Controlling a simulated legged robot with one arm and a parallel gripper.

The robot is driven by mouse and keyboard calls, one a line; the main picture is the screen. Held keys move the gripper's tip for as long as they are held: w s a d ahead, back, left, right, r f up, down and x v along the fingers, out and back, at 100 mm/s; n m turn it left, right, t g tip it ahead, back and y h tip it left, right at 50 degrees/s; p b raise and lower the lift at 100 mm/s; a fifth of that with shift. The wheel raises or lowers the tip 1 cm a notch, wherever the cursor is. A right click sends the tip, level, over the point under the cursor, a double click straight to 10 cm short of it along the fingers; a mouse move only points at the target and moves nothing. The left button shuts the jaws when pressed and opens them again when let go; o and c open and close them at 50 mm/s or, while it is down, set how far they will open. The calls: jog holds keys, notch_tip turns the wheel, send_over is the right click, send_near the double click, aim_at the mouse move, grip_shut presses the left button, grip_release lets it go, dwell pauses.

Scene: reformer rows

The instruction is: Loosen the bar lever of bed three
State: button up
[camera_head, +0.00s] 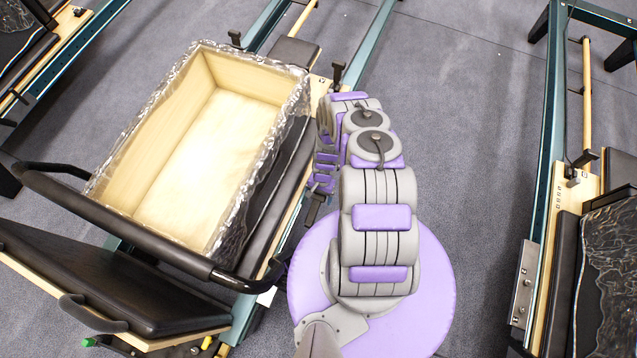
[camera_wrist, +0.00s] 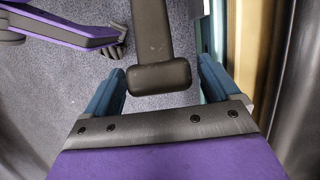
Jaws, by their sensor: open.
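A black lever with a blunt block-shaped end (camera_wrist: 158,77) comes down from the top of the wrist view. My gripper (camera_wrist: 162,68) is open, with one blue finger on each side of the lever's end. Gaps show between the lever and both fingers. In the head view my arm hides most of the gripper and the lever. The bed beside my arm has a black curved bar (camera_head: 115,222) across its end. I cannot read a bed number.
A wooden crate with a crinkled clear wrap (camera_head: 210,56) stands open and empty on this bed. A black padded board (camera_head: 120,285) lies at the lower left. Another bed's teal rail (camera_head: 546,160) stands at the right. Grey floor (camera_head: 470,130) is clear between the beds.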

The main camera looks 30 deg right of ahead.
jog(key=p+v, duration=0.5)
jog(key=v, duration=1.1)
